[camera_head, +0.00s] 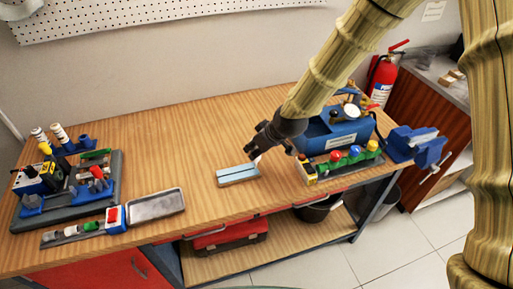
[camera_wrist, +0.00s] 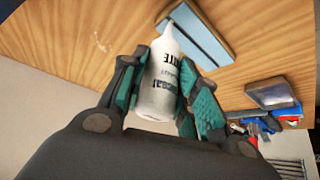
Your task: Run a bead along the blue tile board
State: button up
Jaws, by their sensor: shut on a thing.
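My gripper (camera_head: 262,146) is just above the board's right end in the head view. In the wrist view, my gripper (camera_wrist: 160,95) is shut on a white bottle (camera_wrist: 160,82) with dark lettering. The bottle's nozzle points toward the board; I cannot tell whether its tip touches it. The bottle is mostly hidden behind the gripper in the head view.
A metal tray (camera_head: 156,204) and a tool stand (camera_head: 70,200) are on the left. A rack with coloured knobs (camera_head: 340,164), a blue compressor (camera_head: 335,130) and a blue vise (camera_head: 417,145) stand on the right. Bench around the board is clear.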

jog(key=shift+s+a, duration=0.25)
jog(key=shift+a, duration=0.6)
jog(key=shift+o, duration=0.5)
jog(key=shift+c, duration=0.5)
jog(key=shift+s+a, duration=0.3)
jog(key=shift+a, duration=0.6)
jog(key=shift+o, duration=0.7)
jog(key=shift+c, duration=0.7)
jog(key=shift+a, duration=0.1)
jog(key=shift+s+a, duration=0.3)
jog(key=shift+a, duration=0.5)
